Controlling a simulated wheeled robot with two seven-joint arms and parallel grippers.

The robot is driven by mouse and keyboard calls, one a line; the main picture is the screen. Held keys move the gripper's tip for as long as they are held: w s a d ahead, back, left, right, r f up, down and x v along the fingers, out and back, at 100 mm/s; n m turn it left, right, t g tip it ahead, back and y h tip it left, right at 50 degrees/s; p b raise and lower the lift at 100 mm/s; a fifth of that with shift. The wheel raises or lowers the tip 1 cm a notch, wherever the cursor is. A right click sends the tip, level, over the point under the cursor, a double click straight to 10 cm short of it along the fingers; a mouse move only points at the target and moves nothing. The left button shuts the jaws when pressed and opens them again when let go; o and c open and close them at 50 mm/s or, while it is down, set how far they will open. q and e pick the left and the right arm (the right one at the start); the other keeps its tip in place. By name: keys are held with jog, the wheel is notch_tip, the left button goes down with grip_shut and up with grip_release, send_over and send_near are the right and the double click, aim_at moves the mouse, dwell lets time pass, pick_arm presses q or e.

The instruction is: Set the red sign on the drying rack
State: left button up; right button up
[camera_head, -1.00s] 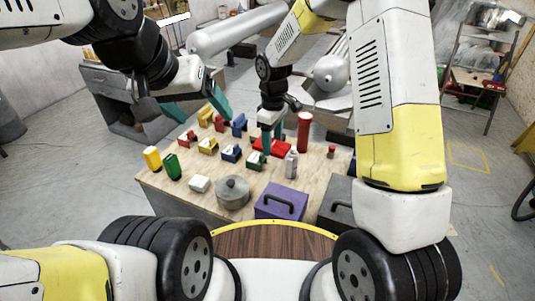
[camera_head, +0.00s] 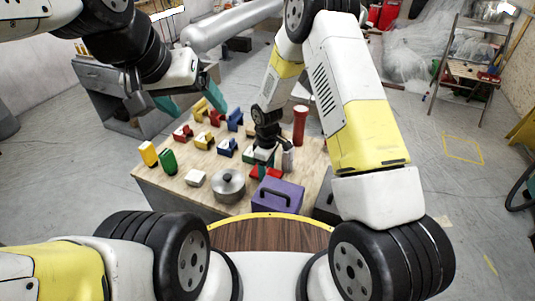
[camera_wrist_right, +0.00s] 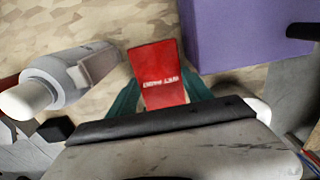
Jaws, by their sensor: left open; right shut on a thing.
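The red sign (camera_wrist_right: 158,75) is a flat red plate with white lettering, held between the teal fingers of my right gripper (camera_wrist_right: 160,98). In the head view the red sign (camera_head: 266,173) shows below my right gripper (camera_head: 262,156), low over the worktable, just behind the purple toolbox; whether it touches the tabletop I cannot tell. My left gripper (camera_head: 190,100) is open and empty above the table's far left side. I cannot make out which thing is the drying rack; several small coloured stands with pale pieces, such as a blue one (camera_head: 228,148), stand on the table.
A grey bottle (camera_wrist_right: 58,82) is close left of the sign in the wrist view, and the purple toolbox (camera_wrist_right: 235,35) is close right.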

jog(key=shift+f, duration=0.7)
jog(key=shift+f, duration=0.1)
jog(key=o, duration=1.3)
jog(key=shift+o, duration=0.2)
